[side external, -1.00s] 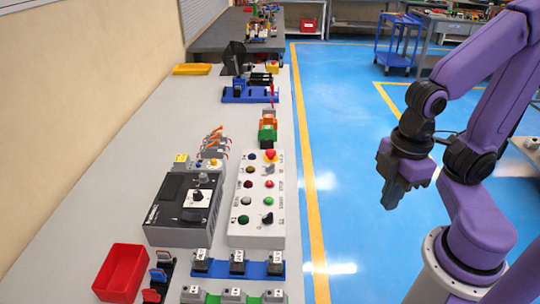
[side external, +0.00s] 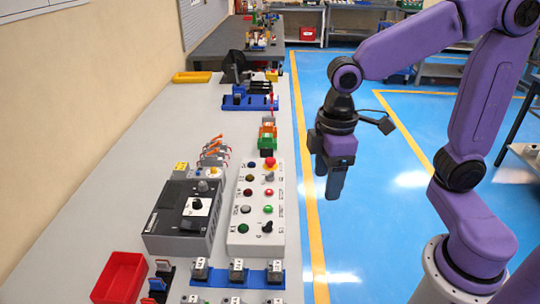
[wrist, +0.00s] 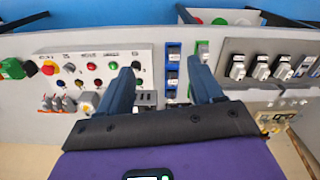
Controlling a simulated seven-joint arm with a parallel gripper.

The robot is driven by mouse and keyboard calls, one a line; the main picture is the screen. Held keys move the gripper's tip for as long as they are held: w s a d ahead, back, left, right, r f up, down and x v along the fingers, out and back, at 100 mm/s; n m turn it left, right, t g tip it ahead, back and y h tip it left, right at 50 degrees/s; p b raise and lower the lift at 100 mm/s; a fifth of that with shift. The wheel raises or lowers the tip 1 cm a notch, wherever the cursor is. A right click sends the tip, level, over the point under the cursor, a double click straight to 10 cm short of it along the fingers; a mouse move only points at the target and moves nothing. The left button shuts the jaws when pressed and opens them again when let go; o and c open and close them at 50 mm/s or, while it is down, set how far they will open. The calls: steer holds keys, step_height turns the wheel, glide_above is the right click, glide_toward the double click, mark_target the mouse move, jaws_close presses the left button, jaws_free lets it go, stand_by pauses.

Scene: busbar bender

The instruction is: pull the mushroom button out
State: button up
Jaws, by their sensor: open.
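The red mushroom button (side external: 270,162) sits on a yellow base at the far end of the light grey control box (side external: 246,232). Whether it is in or out is too small to tell. In the wrist view the mushroom button (wrist: 48,68) is at the left end of the control box (wrist: 90,54). My gripper (side external: 332,194) points down, open and empty, to the right of the box and apart from it, beyond the bench edge. In the wrist view the spread fingers of my gripper (wrist: 164,75) show, with the button well to their left.
The box carries several other buttons and a black selector knob (side external: 267,226). A dark grey device (side external: 170,220) stands close on its left. Orange and green blocks (side external: 267,134) stand just beyond the button. A red bin (side external: 120,278) is at front left.

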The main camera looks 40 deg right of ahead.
steer(key=w+m, duration=0.1)
steer(key=w, duration=0.9)
steer(key=m, duration=0.4)
glide_above(270, 159)
step_height(270, 159, down, 3)
step_height(270, 159, down, 17)
steer(key=shift+r, duration=0.1)
